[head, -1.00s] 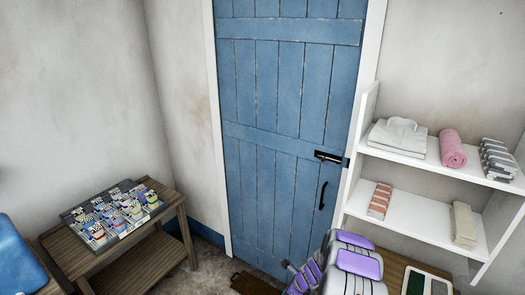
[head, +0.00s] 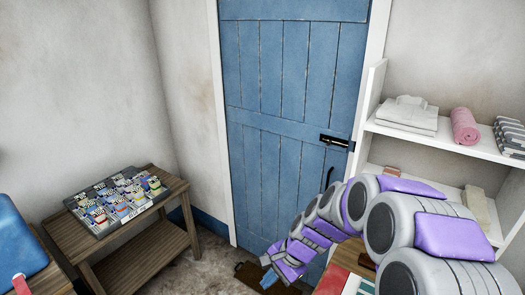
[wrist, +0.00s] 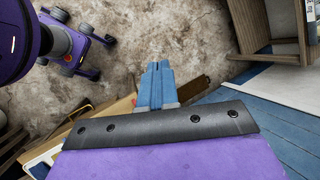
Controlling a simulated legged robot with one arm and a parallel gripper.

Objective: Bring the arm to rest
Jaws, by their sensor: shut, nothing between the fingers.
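My arm, grey with purple panels, reaches from the lower right of the head view toward the foot of the blue door (head: 285,120). My gripper (head: 270,280) is at its end, low over the floor in front of the door. In the wrist view my gripper (wrist: 157,72) shows as two blue fingers pressed together. It is shut with nothing between the fingers. It points over bare stone floor (wrist: 150,25).
A wooden table (head: 178,213) at left bears a tray (head: 146,172) of small colourful items. A white shelf (head: 450,138) at right holds towels, close beside my arm. A blue object (head: 20,250) stands at the left edge. A wooden top (head: 333,280) lies under my arm.

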